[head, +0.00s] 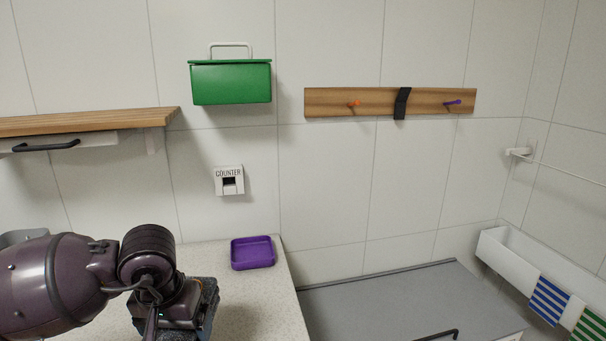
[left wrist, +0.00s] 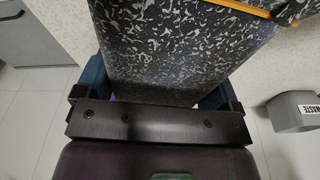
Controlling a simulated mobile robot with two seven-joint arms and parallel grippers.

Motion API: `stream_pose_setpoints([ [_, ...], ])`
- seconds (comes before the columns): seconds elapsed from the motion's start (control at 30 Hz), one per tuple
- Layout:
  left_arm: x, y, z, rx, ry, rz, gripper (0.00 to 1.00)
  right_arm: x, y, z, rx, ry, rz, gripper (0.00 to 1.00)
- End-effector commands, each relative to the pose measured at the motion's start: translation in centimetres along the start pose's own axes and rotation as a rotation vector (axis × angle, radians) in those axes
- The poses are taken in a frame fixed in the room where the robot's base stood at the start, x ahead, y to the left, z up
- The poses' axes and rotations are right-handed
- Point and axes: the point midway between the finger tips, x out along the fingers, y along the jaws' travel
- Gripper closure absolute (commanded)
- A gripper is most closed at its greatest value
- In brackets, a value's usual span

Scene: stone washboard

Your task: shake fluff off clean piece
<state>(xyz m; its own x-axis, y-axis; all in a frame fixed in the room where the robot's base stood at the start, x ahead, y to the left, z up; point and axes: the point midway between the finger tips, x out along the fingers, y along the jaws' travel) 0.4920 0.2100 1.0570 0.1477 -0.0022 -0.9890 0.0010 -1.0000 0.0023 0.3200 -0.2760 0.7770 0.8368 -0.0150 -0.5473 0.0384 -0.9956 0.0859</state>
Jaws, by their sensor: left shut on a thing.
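My left gripper (head: 172,318) is low at the left in the head view, over the pale speckled counter. It is shut on a black, white-flecked piece (left wrist: 175,40), which fills the upper middle of the left wrist view between the dark blue fingers. Part of this piece also shows beside the gripper in the head view (head: 208,303). An orange-yellow strip (left wrist: 240,8) runs along its top in the wrist view. The far end of the piece is cut off by the frame. No fluff can be made out on it. My right gripper is out of view.
A purple tray (head: 252,264) stands on the counter (head: 250,305), right of my gripper. A green box (head: 230,83) and a wooden peg rail (head: 430,101) hang on the wall. Striped cloths (head: 549,301) hang at the right. A grey WASTE bin (left wrist: 292,112) stands below.

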Motion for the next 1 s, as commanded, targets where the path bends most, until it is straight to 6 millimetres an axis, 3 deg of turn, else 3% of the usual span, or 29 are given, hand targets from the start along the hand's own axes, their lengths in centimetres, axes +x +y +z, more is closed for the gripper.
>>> stream_pose_setpoints([
  [0.03, -3.0, 0.1, -0.7, 0.005, 0.018, -0.001, 0.55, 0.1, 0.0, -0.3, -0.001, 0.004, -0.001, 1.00],
  [0.13, -3.8, 0.1, -0.5, 0.001, 0.001, -0.001, 0.55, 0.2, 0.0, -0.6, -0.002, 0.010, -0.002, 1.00],
  [0.17, -2.8, 0.1, -0.2, 0.000, -0.006, 0.000, 0.55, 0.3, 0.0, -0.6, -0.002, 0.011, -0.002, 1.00],
  [0.3, 4.5, 0.1, 1.0, -0.002, -0.011, 0.002, 0.55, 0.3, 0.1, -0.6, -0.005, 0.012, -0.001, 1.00],
  [0.37, 5.4, 0.1, 0.9, -0.001, -0.001, 0.000, 0.55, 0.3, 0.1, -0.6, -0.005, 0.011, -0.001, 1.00],
  [0.43, 3.5, 0.1, 0.3, 0.002, 0.013, 0.000, 0.55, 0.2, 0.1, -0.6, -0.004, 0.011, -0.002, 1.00],
  [0.53, -2.2, 0.1, -0.6, 0.003, 0.019, -0.001, 0.55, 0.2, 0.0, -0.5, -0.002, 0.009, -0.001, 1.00],
  [0.6, -4.1, 0.1, -0.7, 0.002, 0.009, -0.001, 0.55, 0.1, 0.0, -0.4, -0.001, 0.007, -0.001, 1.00],
  [0.63, -4.1, 0.1, -0.6, 0.001, 0.004, -0.001, 0.55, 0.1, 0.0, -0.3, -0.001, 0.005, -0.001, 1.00],
  [0.67, -3.6, 0.1, -0.5, 0.000, -0.002, -0.001, 0.55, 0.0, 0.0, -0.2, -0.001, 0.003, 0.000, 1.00],
  [0.8, 3.8, 0.1, 0.9, -0.002, -0.013, 0.001, 0.55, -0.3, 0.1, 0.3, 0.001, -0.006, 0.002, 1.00],
  [0.83, 4.8, 0.1, 0.9, -0.003, -0.009, 0.002, 0.55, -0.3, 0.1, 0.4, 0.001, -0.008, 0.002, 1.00],
  [1.0, 5.1, 0.1, 0.7, 0.000, 0.004, 0.000, 0.55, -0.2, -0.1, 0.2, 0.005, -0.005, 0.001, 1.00],
])
